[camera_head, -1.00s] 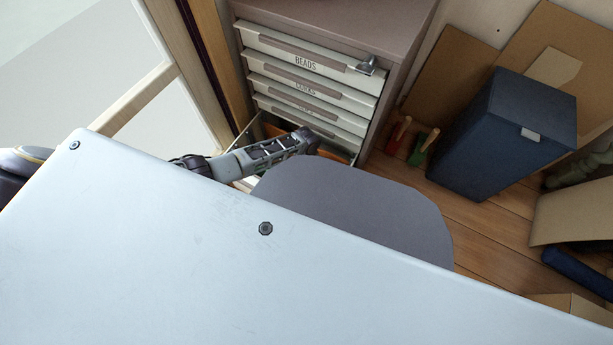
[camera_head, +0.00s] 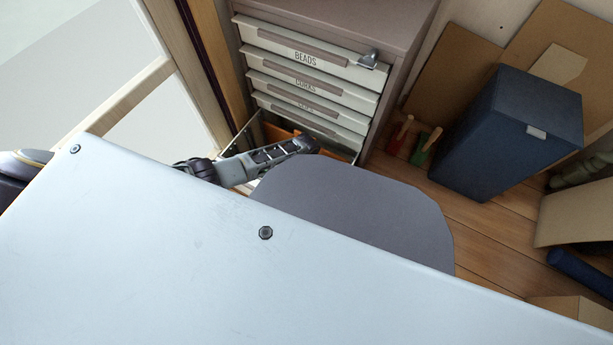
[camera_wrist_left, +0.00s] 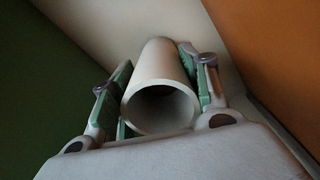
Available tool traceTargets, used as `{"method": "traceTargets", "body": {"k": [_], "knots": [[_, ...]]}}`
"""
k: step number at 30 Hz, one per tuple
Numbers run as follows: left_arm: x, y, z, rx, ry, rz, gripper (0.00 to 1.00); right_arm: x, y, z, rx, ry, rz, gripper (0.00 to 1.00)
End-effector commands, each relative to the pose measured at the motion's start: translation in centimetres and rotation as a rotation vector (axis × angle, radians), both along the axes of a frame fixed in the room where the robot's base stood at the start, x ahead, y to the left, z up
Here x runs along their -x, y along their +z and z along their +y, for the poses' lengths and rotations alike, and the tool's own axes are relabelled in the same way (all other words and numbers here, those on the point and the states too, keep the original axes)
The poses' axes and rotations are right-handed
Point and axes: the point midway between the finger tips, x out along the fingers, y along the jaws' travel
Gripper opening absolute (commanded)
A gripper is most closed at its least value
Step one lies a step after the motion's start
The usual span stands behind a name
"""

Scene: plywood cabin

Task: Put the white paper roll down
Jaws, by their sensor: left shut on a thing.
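The white paper roll (camera_wrist_left: 160,88) is a hollow tube seen end-on in the left wrist view. My left gripper (camera_wrist_left: 158,85) is shut on it, with a green-padded finger on each side. A green surface (camera_wrist_left: 45,85) lies to the left, an orange one (camera_wrist_left: 270,55) to the right, and a pale surface (camera_wrist_left: 120,22) behind the roll. I cannot tell whether the roll touches the pale surface. In the head view my left arm reaches to the low open drawer (camera_head: 245,130) of the cabinet; the gripper and roll are hidden there. My right gripper is not in view.
The grey cabinet (camera_head: 345,22) has closed labelled drawers (camera_head: 300,85) above the open one. A red-handled tool (camera_head: 400,135) and a green one (camera_head: 426,147) stand beside it. A dark blue box (camera_head: 510,130) stands farther right on the wooden floor (camera_head: 480,225).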

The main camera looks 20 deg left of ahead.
Motion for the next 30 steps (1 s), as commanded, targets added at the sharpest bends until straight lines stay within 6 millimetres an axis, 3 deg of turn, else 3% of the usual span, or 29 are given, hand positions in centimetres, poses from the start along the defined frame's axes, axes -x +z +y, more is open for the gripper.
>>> {"method": "traceTargets", "body": {"k": [12, 13, 17, 30], "knots": [[-0.04, -0.27, -0.03, 0.001, 0.000, -0.001, 0.17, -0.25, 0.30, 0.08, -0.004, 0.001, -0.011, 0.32], [-0.01, -0.27, -0.03, 0.000, 0.000, 0.000, 0.48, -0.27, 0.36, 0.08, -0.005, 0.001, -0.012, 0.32], [0.00, -0.22, -0.01, 0.000, 0.000, 0.000, 0.65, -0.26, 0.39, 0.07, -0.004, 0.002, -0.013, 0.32], [0.00, -0.13, 0.00, 0.000, 0.000, 0.000, 0.67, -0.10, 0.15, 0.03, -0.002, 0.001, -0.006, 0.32]]}}
